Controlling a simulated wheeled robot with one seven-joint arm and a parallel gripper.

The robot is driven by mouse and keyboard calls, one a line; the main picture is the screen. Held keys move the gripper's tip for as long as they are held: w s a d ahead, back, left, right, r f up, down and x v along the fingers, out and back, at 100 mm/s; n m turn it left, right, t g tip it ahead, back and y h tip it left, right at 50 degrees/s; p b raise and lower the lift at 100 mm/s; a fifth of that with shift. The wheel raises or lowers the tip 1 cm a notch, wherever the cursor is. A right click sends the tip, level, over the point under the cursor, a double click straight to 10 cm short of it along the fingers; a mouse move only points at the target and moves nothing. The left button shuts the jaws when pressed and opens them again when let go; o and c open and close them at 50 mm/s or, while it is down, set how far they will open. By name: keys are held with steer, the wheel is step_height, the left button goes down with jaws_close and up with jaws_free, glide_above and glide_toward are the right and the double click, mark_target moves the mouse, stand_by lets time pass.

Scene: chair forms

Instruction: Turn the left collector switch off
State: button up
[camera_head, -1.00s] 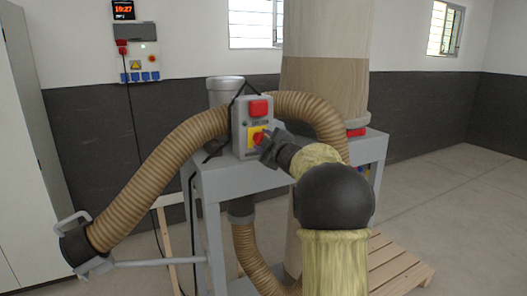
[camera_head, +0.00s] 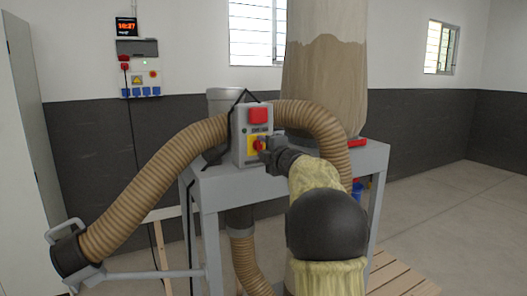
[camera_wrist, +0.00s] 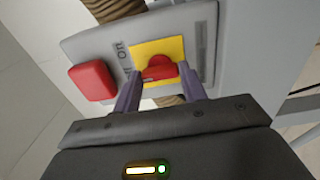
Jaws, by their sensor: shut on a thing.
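The collector's grey switch box (camera_head: 240,150) stands upright on the grey collector stand. It carries a red knob on a yellow plate (camera_head: 251,146) and a larger red block (camera_head: 258,115) above it. In the wrist view the red knob (camera_wrist: 158,68) sits on the yellow plate (camera_wrist: 148,49), with the word "On" printed beside the plate. My gripper (camera_wrist: 160,84) has its two fingers on either side of the knob and is shut on it. In the head view my gripper (camera_head: 265,150) is at the front of the box and hides part of the plate.
A ribbed tan hose (camera_head: 150,186) arches on the left and another (camera_head: 325,125) passes behind the box. The grey stand (camera_head: 225,187) is below. A wooden pallet (camera_head: 398,278) lies at the right. A wall panel (camera_head: 139,70) hangs behind.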

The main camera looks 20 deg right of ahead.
steer(key=shift+f, duration=0.15)
steer(key=o, duration=1)
steer(key=shift+s, duration=0.1)
steer(key=s+b, duration=0.1)
steer(key=s, duration=0.4)
steer(key=s+b, duration=0.1)
steer(key=s, duration=0.5)
steer(key=s+b, duration=0.1)
steer(key=s, duration=0.5)
steer(key=shift+s+d+b, duration=0.15)
steer(key=shift+d+b, duration=0.1)
steer(key=shift+b, duration=0.1)
